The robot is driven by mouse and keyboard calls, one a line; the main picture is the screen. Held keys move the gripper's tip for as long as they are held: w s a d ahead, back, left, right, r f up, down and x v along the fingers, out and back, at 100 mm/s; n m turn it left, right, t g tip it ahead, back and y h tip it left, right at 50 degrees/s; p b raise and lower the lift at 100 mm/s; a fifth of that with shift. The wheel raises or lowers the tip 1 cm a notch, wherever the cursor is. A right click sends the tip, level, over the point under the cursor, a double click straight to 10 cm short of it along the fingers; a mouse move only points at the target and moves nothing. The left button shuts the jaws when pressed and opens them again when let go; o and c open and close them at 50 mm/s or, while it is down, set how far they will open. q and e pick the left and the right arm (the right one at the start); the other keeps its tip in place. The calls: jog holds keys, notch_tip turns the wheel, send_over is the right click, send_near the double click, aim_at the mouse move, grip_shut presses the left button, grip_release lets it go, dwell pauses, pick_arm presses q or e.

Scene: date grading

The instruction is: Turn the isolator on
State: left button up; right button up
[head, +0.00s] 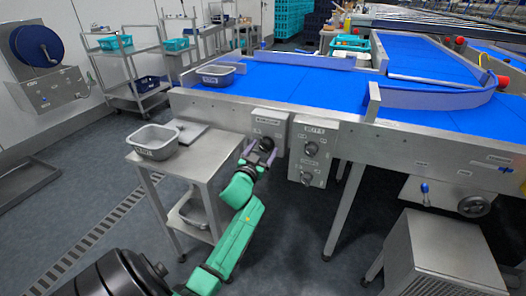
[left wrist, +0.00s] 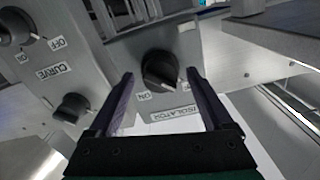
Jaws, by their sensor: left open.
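The isolator is a grey box (head: 270,120) on the side of the conveyor frame, with a black rotary knob (left wrist: 161,69). In the left wrist view, which is turned upside down, the ISOLATOR label (left wrist: 174,113) and an ON mark (left wrist: 144,96) show beside the knob. Another mark is partly hidden by a finger. I cannot tell which mark the knob points to. My left gripper (head: 259,151) is open in front of the box. In the left wrist view its fingers (left wrist: 160,76) stand either side of the knob, with no clear contact. My right gripper is not in view.
A second control box (head: 320,130) with two knobs, labelled CURVE in the left wrist view (left wrist: 51,74), stands close to the right. A steel trolley (head: 200,158) with a grey tub (head: 154,148) is left of my arm. The blue conveyor (head: 300,86) runs above.

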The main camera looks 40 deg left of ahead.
pick_arm(q)
grip_shut()
